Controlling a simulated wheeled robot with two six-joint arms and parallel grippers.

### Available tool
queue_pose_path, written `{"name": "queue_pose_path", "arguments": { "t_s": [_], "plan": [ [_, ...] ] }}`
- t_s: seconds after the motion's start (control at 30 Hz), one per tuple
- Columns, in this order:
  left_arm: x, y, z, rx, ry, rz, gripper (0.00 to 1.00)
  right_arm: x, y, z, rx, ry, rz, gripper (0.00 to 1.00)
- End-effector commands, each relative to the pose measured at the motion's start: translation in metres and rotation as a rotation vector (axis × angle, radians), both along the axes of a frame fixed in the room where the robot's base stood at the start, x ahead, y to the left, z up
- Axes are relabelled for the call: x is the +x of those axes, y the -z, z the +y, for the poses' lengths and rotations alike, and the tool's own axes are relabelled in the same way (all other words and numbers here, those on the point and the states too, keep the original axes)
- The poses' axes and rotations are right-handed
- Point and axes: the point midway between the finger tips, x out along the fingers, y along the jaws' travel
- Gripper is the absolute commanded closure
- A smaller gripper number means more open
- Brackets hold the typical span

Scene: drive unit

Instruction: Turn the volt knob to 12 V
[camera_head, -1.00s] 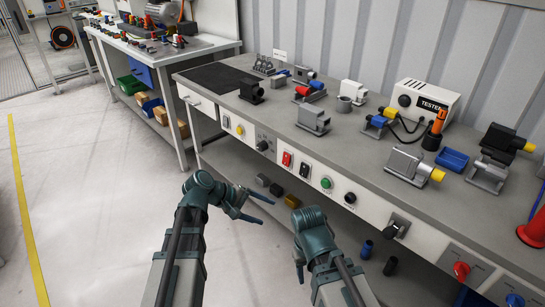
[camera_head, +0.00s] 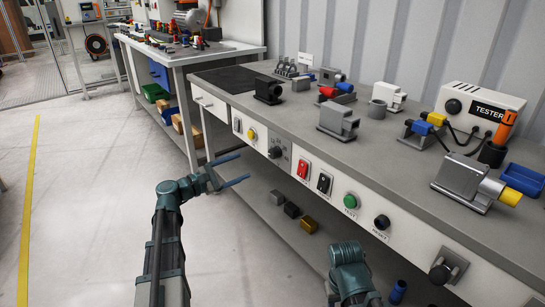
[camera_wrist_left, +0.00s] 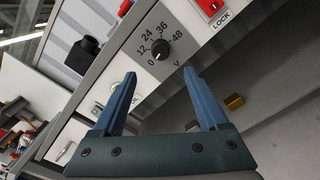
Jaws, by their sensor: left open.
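The volt knob (camera_head: 275,152) is a black knob on the bench's front panel. In the left wrist view the volt knob (camera_wrist_left: 160,50) sits by a grey scale plate (camera_wrist_left: 149,32) marked 0, 12, 24, 36, 48 and V. Its white mark appears to point toward 0. My left gripper (camera_head: 243,168) is open and empty, in front of the panel just left of and below the knob. In the left wrist view its fingers (camera_wrist_left: 158,73) stand apart, with the knob beyond the gap, not touched. My right gripper (camera_head: 332,290) is low at the front, its fingers mostly hidden.
Right of the knob are a red switch (camera_head: 303,169), a black switch (camera_head: 324,182) and a green button (camera_head: 350,201). The grey benchtop (camera_head: 290,118) above holds parts and a tester (camera_head: 480,107). Small boxes lie on the lower shelf. The floor at left is clear.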

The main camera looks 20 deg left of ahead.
Motion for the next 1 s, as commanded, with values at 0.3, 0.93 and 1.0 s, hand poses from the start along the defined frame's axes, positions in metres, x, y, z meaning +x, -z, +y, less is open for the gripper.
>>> {"name": "queue_pose_path", "arguments": {
  "t_s": [0.3,0.93,1.0],
  "plan": [
    [0.048,0.0,-0.037,0.003,0.005,0.0,0.24,0.0,0.0,0.0,0.0,0.0,0.0,0.5],
    [0.104,0.0,-0.081,0.003,0.001,0.0,0.24,0.0,0.0,0.0,0.0,0.0,0.0,0.5],
    [0.104,0.0,-0.082,0.003,0.001,0.0,0.24,0.0,0.0,0.0,0.0,0.0,0.0,0.5]
  ]
}}
